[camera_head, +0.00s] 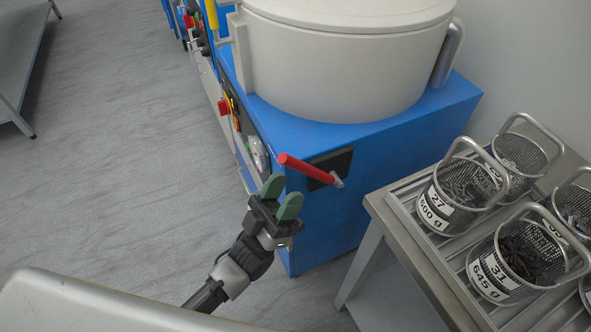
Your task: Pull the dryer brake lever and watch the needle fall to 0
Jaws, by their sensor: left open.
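The dryer (345,75) is a blue cabinet with a large pale drum on top. A lever with a red grip (303,167) sticks out from a black plate (333,165) on its near side; I take it for the brake lever. My left gripper (282,196) is open, with green fingertips, just below and left of the lever's red end. Its jaws look empty, and I cannot tell whether a fingertip touches the lever. A small whitish gauge-like part (258,153) sits on the front panel, seen edge-on; no needle can be read. My right gripper is not in view.
A red button (224,107) is on the front panel. The grey floor (110,150) at left is clear.

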